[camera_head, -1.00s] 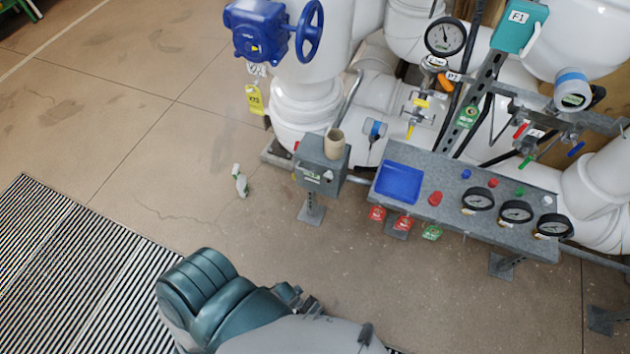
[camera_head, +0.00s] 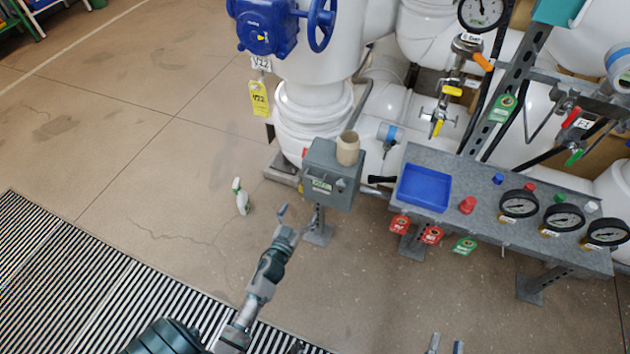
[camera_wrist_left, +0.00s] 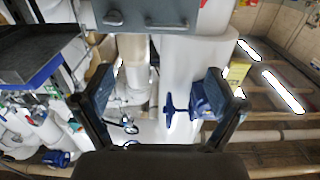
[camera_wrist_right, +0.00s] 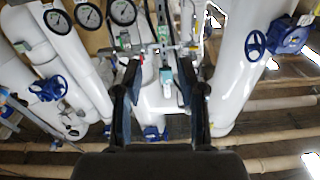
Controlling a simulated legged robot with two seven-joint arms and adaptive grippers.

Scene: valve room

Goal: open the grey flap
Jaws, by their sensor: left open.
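The grey box (camera_head: 333,178) with a flat grey front, which seems to be the flap, stands on a short post beside the workbench. It also shows at the top edge of the left wrist view (camera_wrist_left: 158,18), with dark fittings along it. Its front looks closed. My left gripper (camera_head: 292,221) is open and empty, in front of and a little below the box, apart from it in the picture. Its spread fingers frame the left wrist view (camera_wrist_left: 160,95). My right gripper (camera_head: 446,345) is open at the bottom edge, with nothing between its fingers in the right wrist view (camera_wrist_right: 163,92).
A beige cup (camera_head: 347,148) stands on the box. The grey bench (camera_head: 480,205) with a blue tray (camera_head: 424,188), buttons and gauges is to the right. A blue valve (camera_head: 268,25) is above. The front floor is clear.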

